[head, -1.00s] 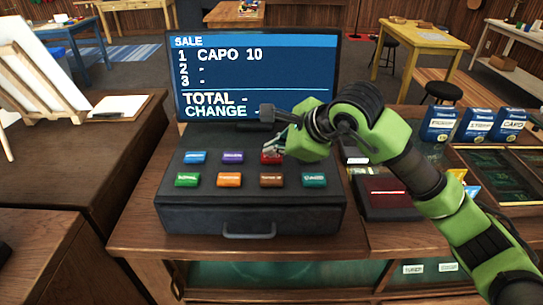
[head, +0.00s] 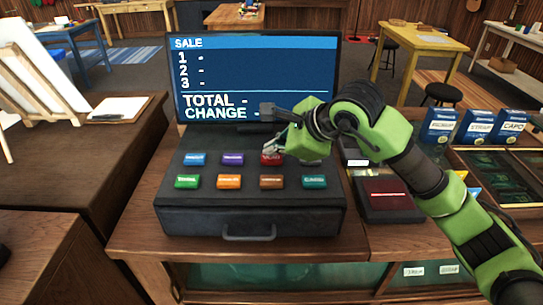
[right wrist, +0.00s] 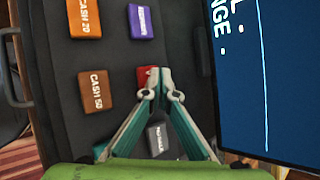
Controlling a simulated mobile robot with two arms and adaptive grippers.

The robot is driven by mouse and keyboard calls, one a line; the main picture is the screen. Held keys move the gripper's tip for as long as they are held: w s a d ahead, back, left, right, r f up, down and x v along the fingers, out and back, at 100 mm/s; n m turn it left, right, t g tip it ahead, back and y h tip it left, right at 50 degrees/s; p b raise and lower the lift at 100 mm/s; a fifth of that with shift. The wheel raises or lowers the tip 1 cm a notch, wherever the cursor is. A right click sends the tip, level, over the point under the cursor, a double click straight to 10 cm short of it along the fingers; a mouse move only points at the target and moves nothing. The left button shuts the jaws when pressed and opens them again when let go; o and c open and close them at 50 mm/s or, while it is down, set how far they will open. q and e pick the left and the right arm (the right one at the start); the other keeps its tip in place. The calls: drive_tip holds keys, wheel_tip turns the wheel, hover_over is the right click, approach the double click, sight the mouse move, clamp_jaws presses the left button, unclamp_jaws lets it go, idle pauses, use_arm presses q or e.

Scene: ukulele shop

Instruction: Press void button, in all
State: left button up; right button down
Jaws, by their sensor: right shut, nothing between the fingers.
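The till (head: 185,215) stands on a wooden counter, with two rows of coloured buttons. The red button (head: 268,159) in the back row is partly covered by my right gripper (head: 274,147), and I cannot read its label clearly. In the right wrist view the shut, empty fingertips (right wrist: 160,73) are at the red button (right wrist: 146,71), overlapping it; whether they touch it I cannot tell. The screen (head: 255,75) shows SALE with dashes on lines 1 to 3 and at TOTAL and CHANGE. My left gripper is not in view.
Purple (right wrist: 145,21), orange (right wrist: 84,18), brown (right wrist: 97,91) and grey (right wrist: 163,141) buttons lie around the red one. A card reader (head: 388,205) sits right of the till, with blue boxes (head: 475,126) beyond. An easel (head: 40,65) stands at the left.

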sight(274, 159)
drive_tip(key=shift+r, duration=0.4)
drive_tip(key=shift+r, duration=0.1)
drive_tip(key=shift+r+p, duration=1.15)
drive_tip(key=shift+r, duration=1.3)
drive_tip(key=shift+f, duration=0.15)
